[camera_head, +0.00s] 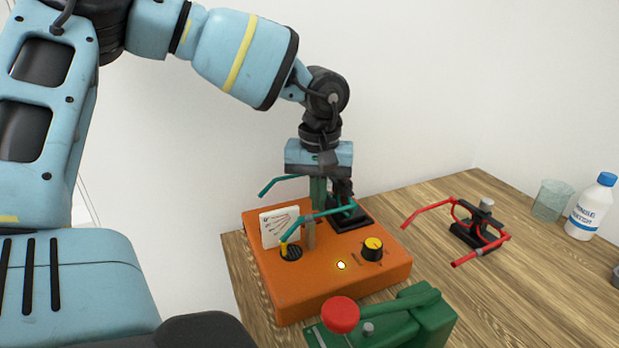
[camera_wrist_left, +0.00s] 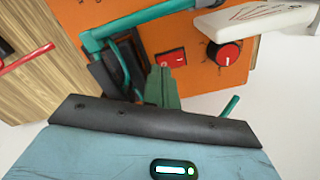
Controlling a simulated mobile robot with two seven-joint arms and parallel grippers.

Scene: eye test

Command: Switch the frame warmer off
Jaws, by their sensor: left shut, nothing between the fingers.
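The frame warmer (camera_head: 290,285) is an orange box on the wooden table. In the left wrist view a red rocker switch (camera_wrist_left: 171,58) and a red-topped knob (camera_wrist_left: 228,54) sit on the orange panel (camera_wrist_left: 195,35); both are hidden in the head view. My left gripper (camera_head: 318,200) is shut and empty, pointing down over the warmer. In the wrist view its fingertips (camera_wrist_left: 161,75) are beside the rocker switch; I cannot tell whether they touch it.
Teal glasses (camera_head: 325,214) on a black stand (camera_head: 352,222) are close beside the gripper. A white card (camera_head: 278,226) stands on the warmer. A green tool with a red knob (camera_head: 340,315) is in front. Red glasses (camera_head: 432,211), a beaker (camera_head: 551,201) and a bottle (camera_head: 588,212) are right.

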